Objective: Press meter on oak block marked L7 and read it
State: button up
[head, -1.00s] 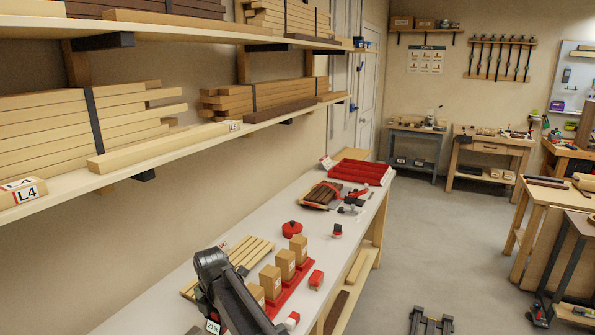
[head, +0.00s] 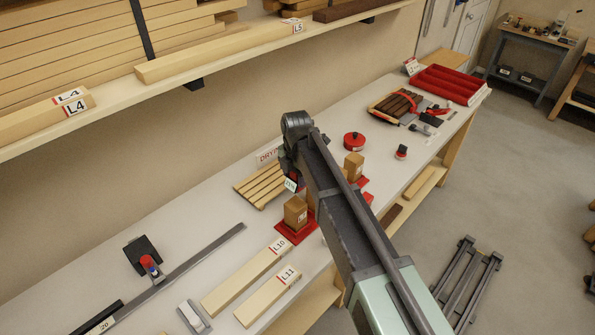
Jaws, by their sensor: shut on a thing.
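My gripper (head: 293,172) is above the bench, by the row of oak blocks, mostly hidden behind my own arm. It is shut on a red and dark meter (head: 291,184) with a small pale display. The display's figures are too small to read surely. An oak block (head: 296,212) stands upright on the red stand (head: 287,233), just in front of the meter. Another oak block (head: 353,165) stands at the stand's far end. My arm hides the middle of the row. No label reads clearly as L7, and I cannot tell whether the meter touches a block.
A slatted wooden rack (head: 262,186) lies behind the blocks. Boards L10 (head: 245,280) and L11 (head: 268,300) lie in front. A long metal rule (head: 190,265) is at the left. A red round tin (head: 354,141) and a red tray (head: 447,87) are farther along. A loaded shelf (head: 120,105) overhangs the bench.

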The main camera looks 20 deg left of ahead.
aim_at(295, 190)
jog(key=shift+w+d+f, duration=0.1)
jog(key=shift+w+f, duration=0.05)
jog(key=shift+w, duration=0.1)
jog(key=shift+s+a+f+b, duration=0.2)
jog(key=shift+s+a+b, duration=0.2)
jog(key=shift+s, duration=0.2)
notch_tip(295, 190, down, 5)
jog(key=b, duration=0.5)
jog(key=shift+d+f, duration=0.1)
jog(key=shift+f, duration=0.1)
jog(key=shift+f+b, duration=0.55)
jog(key=shift+b, duration=0.15)
dwell(0.7)
jog(key=shift+r, duration=0.15)
notch_tip(295, 190, up, 7)
jog(key=p, duration=0.7)
dwell(0.6)
